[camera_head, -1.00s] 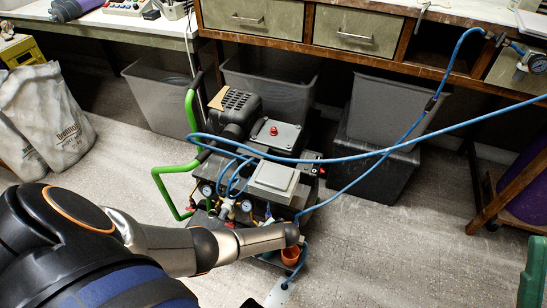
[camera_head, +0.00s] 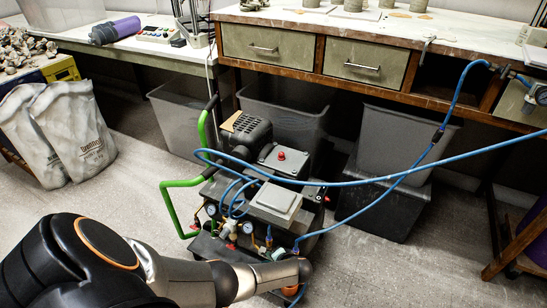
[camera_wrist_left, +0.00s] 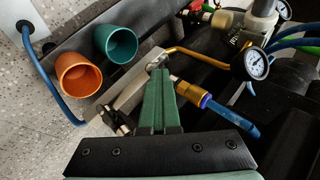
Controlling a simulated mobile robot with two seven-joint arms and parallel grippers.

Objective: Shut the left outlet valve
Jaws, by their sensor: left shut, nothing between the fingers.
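The air compressor (camera_head: 280,195) stands on the floor with its gauges and outlet fittings on the near side. My left arm reaches in front of it; its fingers are hidden in the head view. In the left wrist view, my left gripper (camera_wrist_left: 160,75) has its green fingers together with nothing between them. The tips are at a metallic fitting (camera_wrist_left: 157,60) on the brass pipe (camera_wrist_left: 195,54); I cannot tell if they touch. A brass connector (camera_wrist_left: 190,92) with a blue hose end lies just right of the fingers. I cannot tell which part is the left outlet valve's handle.
An orange cup (camera_wrist_left: 79,76) and a teal cup (camera_wrist_left: 116,43) sit left of the fingers. A round gauge (camera_wrist_left: 255,64) is at right. Blue hoses (camera_head: 400,175) run to the bench. Grey bins (camera_head: 285,115) stand behind; sacks (camera_head: 72,130) stand left.

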